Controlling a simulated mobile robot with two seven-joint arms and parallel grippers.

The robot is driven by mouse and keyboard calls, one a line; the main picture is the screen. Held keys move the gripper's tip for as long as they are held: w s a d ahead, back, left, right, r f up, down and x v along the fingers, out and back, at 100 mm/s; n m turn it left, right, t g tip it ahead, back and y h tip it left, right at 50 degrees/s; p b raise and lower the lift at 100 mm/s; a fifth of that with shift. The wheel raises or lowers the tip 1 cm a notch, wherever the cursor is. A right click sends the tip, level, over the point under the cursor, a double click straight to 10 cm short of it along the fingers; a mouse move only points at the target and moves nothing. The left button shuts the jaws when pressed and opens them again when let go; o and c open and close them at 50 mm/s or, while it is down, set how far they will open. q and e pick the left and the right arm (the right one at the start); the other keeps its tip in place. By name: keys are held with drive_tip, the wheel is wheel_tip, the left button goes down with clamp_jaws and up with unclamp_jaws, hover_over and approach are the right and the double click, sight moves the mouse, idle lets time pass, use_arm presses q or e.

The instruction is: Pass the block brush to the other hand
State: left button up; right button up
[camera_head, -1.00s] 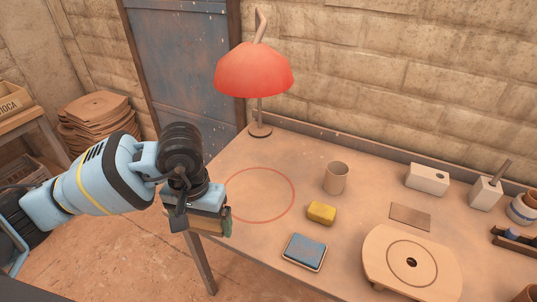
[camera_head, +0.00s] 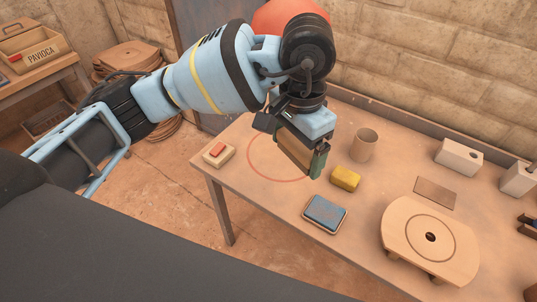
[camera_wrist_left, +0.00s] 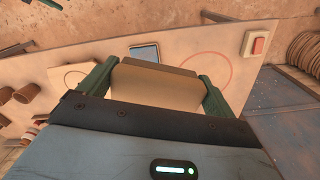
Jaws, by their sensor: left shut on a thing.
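The block brush (camera_head: 294,152) is a brown wooden block held between the green-tipped fingers of my left gripper (camera_head: 301,160). The arm partly covers it in the head view. It looks held above the table, over the red circle (camera_head: 256,174). In the left wrist view the block (camera_wrist_left: 154,88) spans the gap between the two green fingers of the left gripper (camera_wrist_left: 158,90), with a brown far edge and a pale near face. Bristles cannot be made out. My right gripper is not in view.
On the table (camera_head: 270,205) are a yellow sponge (camera_head: 345,179), a blue pad in a tray (camera_head: 325,213), a cup (camera_head: 363,145), a round wooden board (camera_head: 405,238) and a box with a red button (camera_head: 218,154). A red lamp (camera_head: 268,18) stands behind my arm. The table's front left is clear.

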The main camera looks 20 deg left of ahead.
use_arm(q)
drive_tip(key=shift+w+d+r+m, duration=0.2)
drive_tip(key=shift+d+r+m, duration=0.3)
drive_tip(key=shift+d, duration=0.3)
